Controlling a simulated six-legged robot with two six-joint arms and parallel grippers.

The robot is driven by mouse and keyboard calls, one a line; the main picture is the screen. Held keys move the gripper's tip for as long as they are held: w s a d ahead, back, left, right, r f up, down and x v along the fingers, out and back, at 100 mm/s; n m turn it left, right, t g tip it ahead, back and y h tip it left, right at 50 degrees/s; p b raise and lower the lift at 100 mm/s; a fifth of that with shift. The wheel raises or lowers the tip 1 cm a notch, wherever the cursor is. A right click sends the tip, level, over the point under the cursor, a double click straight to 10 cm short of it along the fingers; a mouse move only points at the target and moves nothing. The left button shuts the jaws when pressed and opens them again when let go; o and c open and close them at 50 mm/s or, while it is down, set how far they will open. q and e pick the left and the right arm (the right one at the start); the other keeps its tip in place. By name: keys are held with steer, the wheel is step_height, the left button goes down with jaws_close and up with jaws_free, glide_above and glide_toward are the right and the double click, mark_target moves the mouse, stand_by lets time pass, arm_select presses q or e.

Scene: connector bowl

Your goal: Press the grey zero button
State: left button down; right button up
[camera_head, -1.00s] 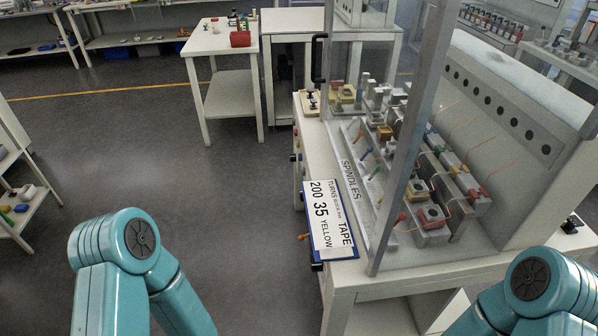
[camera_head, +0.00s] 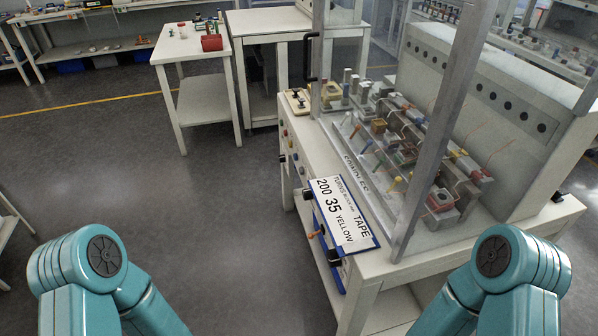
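The winding bench (camera_head: 400,268) stands right of centre. Several small buttons or knobs (camera_head: 285,133) sit along its left-facing front panel, seen at a steep angle. They are too small to tell which is the grey zero button. A sign (camera_head: 343,215) reading "200 35 YELLOW TAPE" stands at the near end of that side, with an orange-tipped lever (camera_head: 317,234) beside it. My teal arms show at the bottom left and bottom right, apart from the bench panel. Both grippers are outside the picture.
A clear guard with a metal post (camera_head: 440,130) encloses spindles and coloured parts on the bench. A white side table (camera_head: 190,45) with a red cylinder (camera_head: 211,43) stands at the back. Grey floor (camera_head: 190,215) left of the bench is clear.

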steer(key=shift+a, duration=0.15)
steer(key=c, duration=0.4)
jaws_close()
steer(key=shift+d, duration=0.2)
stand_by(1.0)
